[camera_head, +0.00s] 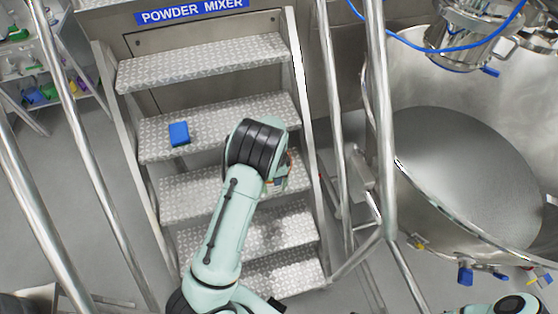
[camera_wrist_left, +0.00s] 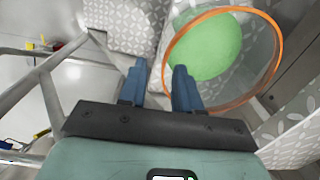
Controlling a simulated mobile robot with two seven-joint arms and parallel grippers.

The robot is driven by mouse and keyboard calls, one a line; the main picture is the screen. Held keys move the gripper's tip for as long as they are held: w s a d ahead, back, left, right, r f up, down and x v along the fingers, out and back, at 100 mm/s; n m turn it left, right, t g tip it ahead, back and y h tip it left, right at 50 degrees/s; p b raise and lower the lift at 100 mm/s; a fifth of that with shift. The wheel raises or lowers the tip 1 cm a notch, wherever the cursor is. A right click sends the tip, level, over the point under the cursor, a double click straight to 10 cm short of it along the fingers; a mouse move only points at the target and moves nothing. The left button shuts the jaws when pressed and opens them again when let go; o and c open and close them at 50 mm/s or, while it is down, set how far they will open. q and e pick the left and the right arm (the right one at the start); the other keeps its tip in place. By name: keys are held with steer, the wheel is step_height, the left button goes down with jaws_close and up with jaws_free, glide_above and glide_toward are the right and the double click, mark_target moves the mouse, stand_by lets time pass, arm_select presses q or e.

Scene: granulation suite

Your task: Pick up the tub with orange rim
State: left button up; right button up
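The tub with the orange rim (camera_wrist_left: 167,60) shows in the left wrist view, at upper right, over the patterned metal steps. It is clear-walled with a green round patch of contents (camera_wrist_left: 210,48) inside. My left gripper (camera_wrist_left: 159,69) is open, its two blue fingers apart. In the picture the rim's left edge runs between the fingers, and the right finger overlaps the tub's opening. I cannot tell whether either finger touches it. In the head view my left wrist hides most of the gripper and the tub above the middle steps. My right gripper is not in view.
The powder mixer's metal steps (camera_head: 200,202) rise ahead, with steel handrails (camera_head: 383,120) on both sides. A blue block (camera_head: 179,133) lies on an upper step. A large steel vessel (camera_head: 465,170) stands at right. A shelf with bottles (camera_head: 30,65) is at far left.

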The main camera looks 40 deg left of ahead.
arm_select(q)
steer(key=shift+w+a+r+m, duration=0.2)
steer(key=shift+w+r+m, duration=0.1)
steer(key=shift+w+r, duration=0.7)
steer(key=f, duration=0.7)
steer(key=shift+a+f, duration=0.1)
steer(key=shift+a, duration=0.2)
glide_above(275, 190)
step_height(275, 190, down, 4)
steer(key=shift+s+f, duration=0.1)
steer(key=shift+f, duration=0.55)
jaws_close()
steer(key=shift+r, duration=0.1)
